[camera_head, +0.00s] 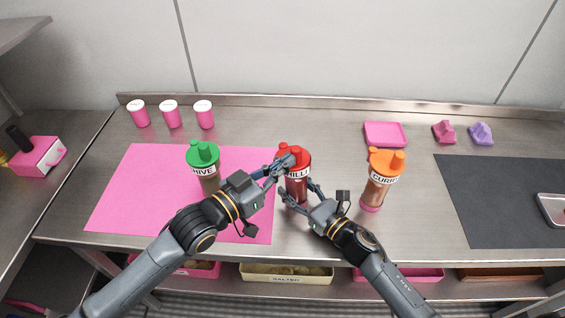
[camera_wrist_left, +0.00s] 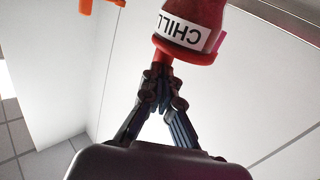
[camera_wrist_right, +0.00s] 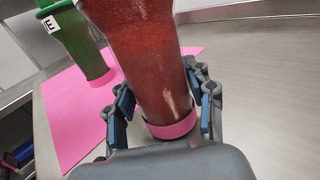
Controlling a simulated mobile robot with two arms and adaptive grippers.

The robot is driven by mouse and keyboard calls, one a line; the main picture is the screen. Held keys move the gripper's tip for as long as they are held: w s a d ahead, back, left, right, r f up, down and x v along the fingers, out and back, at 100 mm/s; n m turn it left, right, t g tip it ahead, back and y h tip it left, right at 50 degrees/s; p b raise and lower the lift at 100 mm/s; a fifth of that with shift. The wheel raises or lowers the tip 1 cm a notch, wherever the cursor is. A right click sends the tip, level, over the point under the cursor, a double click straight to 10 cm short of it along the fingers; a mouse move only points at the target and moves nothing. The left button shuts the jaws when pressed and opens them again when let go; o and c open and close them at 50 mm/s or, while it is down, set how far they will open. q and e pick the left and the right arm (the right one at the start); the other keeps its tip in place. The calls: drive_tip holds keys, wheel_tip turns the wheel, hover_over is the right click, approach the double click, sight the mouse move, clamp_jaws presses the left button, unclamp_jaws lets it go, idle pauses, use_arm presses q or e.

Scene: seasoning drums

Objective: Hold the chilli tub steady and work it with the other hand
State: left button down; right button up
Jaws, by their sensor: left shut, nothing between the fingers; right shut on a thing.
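The chilli tub (camera_head: 298,187) is a clear tub of red powder with a red lid and a white label, upright on the steel table at the right edge of the pink mat. My right gripper (camera_head: 298,193) is shut around its lower body; the right wrist view shows fingers on both sides of the tub (camera_wrist_right: 150,60), just above its pink base (camera_wrist_right: 172,127). My left gripper (camera_head: 279,165) is shut with nothing between its fingers, its tips at the lid's left side. In the left wrist view the fingertips (camera_wrist_left: 163,75) meet a red lid part below the label (camera_wrist_left: 186,31).
A green-lidded tub (camera_head: 205,167) stands left on the pink mat (camera_head: 125,190). An orange-lidded tub (camera_head: 384,176) stands to the right. Pink cups (camera_head: 169,113), a pink tray (camera_head: 386,134) and small holders (camera_head: 444,131) line the back. A dark mat (camera_head: 490,200) lies right.

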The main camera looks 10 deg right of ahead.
drive_tip(key=shift+s+d+f, duration=0.1)
drive_tip(key=shift+f, duration=0.2)
use_arm(q)
drive_tip(key=shift+d, duration=1)
drive_tip(key=shift+s, duration=0.1)
drive_tip(key=s+d+v, duration=0.1)
drive_tip(key=s+v, duration=0.1)
drive_tip(key=v, duration=1.1)
drive_tip(key=shift+s+r, duration=0.15)
drive_tip(key=shift+s, duration=0.25)
